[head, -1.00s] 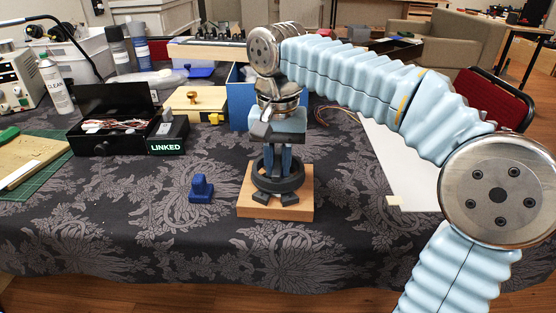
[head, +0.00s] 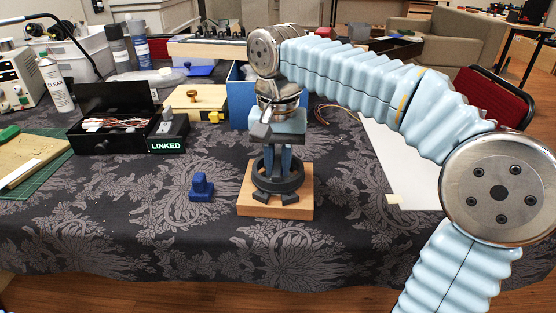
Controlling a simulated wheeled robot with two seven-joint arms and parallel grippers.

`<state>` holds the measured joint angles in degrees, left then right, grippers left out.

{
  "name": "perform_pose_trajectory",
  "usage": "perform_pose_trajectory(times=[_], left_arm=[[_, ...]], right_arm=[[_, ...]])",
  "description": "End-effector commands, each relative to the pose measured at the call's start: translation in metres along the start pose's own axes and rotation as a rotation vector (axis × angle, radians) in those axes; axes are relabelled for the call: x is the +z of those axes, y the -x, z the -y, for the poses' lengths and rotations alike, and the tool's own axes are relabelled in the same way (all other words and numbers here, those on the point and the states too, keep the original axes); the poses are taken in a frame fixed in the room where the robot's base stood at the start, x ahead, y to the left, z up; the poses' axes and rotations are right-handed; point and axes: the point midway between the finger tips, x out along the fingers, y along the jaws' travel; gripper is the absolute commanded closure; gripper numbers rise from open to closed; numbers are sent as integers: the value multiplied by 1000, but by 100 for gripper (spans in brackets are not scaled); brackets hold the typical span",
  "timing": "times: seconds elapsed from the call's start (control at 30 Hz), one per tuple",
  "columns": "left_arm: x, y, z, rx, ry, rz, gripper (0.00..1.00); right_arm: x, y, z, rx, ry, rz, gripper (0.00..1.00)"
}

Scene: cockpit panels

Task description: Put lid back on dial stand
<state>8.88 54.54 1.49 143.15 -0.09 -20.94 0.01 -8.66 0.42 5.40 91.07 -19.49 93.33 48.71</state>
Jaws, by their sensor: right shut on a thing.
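The dial stand has a square wooden base (head: 247,206) on the table, in the middle of the head view. A dark ring-shaped piece (head: 277,186), which looks like the lid, is low over this base, with dark feet or tabs in front. My right gripper (head: 279,162) points straight down over the stand. I cannot tell whether the piece touches the base. My left gripper is not in view.
A small blue knobbed block (head: 201,188) stands left of the stand. A blue bin (head: 240,98) is behind my gripper. The front cloth is clear.

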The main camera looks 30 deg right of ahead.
Motion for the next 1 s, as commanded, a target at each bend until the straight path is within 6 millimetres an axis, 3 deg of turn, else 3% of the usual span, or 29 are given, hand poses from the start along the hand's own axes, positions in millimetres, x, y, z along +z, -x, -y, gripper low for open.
perform_pose_trajectory(times=[0.43, 0.47, 0.63, 0.87, 1.0], left_arm=[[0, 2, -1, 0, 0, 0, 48], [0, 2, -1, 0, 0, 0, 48], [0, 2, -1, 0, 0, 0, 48], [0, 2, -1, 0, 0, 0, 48], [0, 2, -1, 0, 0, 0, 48]], right_arm=[[0, 0, 0, 0, 0, 0, 100], [0, 0, 0, 0, 0, 0, 78], [0, 0, 0, 0, 0, 0, 52], [0, 0, 0, 0, 0, 0, 48], [0, 0, 0, 0, 0, 0, 26]])
